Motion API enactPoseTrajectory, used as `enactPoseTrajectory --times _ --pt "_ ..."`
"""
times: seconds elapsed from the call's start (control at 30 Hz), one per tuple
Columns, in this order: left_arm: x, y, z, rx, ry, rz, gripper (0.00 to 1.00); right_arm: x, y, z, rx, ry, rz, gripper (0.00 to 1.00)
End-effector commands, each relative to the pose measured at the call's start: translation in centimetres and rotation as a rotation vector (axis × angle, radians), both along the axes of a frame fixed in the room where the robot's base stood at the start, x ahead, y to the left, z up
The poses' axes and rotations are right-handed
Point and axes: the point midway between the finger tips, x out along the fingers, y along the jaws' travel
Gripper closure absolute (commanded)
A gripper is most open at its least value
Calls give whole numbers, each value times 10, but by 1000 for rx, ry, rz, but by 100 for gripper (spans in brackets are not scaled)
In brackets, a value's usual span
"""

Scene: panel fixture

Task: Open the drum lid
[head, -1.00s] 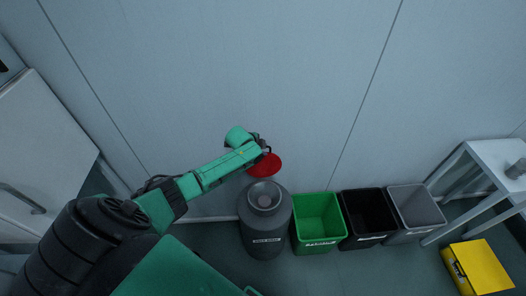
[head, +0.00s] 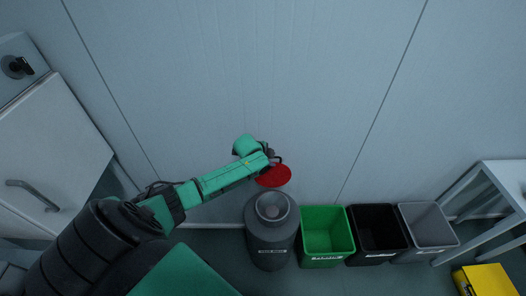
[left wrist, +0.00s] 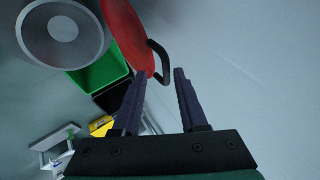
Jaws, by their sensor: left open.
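The dark grey drum (head: 270,240) stands on the floor against the wall, with a label on its front. Its top is uncovered, and its round opening also shows in the left wrist view (left wrist: 62,30). The red lid (head: 274,176) is raised and tilted up at the drum's wall side. My left gripper (head: 276,160) is at the lid's upper edge. In the left wrist view the lid (left wrist: 128,35) has a black curved handle (left wrist: 160,62), which lies between the open fingertips; I cannot tell whether they touch it. My right gripper is not in view.
A green bin (head: 326,240), a black bin (head: 377,234) and a grey bin (head: 428,231) stand right of the drum. A white table (head: 492,195) and a yellow box (head: 485,281) are farther right. A white cabinet (head: 50,150) is at the left.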

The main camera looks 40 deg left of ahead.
Motion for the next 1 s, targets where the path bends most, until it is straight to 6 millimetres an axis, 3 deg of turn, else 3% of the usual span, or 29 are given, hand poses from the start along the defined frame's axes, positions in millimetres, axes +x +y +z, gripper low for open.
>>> enactPoseTrajectory --times 0.4,0.5,1.0 --pt "-62 3 78 7 6 -3 58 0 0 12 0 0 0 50" --pt "-71 3 88 4 6 -1 58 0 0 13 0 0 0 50" --pt "-73 2 93 1 3 0 58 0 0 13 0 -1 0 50"
